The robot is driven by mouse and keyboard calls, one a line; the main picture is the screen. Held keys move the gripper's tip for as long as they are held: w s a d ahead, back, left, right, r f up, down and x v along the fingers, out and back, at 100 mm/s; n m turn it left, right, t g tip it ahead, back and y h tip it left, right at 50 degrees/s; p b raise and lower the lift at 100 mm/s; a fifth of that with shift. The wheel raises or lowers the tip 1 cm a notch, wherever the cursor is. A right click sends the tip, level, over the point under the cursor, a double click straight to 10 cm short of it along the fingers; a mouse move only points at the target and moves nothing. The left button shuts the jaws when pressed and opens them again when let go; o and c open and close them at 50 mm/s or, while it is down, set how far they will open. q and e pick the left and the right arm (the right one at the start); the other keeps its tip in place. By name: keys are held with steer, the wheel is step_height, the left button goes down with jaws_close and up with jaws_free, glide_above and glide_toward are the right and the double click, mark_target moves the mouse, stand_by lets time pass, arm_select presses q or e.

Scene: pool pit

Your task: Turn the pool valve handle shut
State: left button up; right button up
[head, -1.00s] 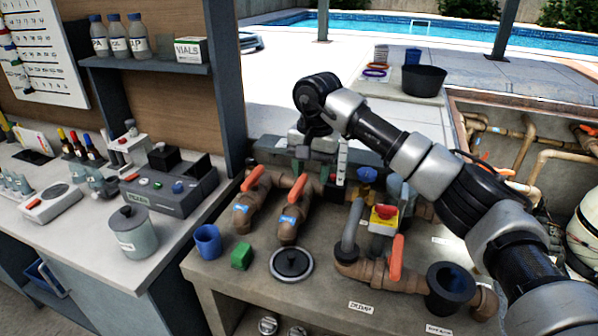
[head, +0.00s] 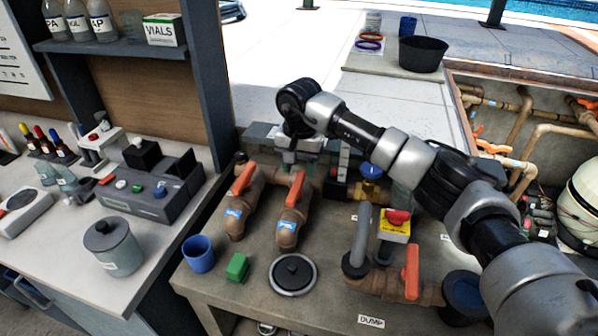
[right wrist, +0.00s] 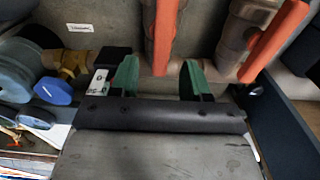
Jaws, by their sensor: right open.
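Several orange valve handles show in the head view. Two sit on brown pipes at the back of the bench: a left one (head: 243,178) and a right one (head: 296,189). A third orange handle (head: 411,270) stands on the front right pipe. Blue labels on the two back pipes are too small to read. My right gripper (head: 289,162) points down behind the back pipes, partly hidden by its own wrist. In the right wrist view, its green-padded fingers (right wrist: 160,78) are apart and empty, with one orange handle (right wrist: 166,35) just beyond the gap. My left gripper is out of view.
A blue cup (head: 198,253), green block (head: 238,267) and round lid (head: 292,274) sit in front of the pipes. A yellow box with a red button (head: 396,224) and a brass valve with a blue knob (head: 371,178) stand to the right.

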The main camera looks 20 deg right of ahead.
mark_target(299, 179)
step_height(299, 179, down, 3)
steer(key=shift+w+f+p, duration=0.1)
steer(key=shift+f+p, duration=0.05)
steer(key=shift+p, duration=0.15)
steer(key=shift+f, duration=0.15)
steer(key=shift+c, duration=1)
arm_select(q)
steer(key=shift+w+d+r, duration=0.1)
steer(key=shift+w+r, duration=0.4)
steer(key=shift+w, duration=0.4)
arm_select(e)
jaws_close()
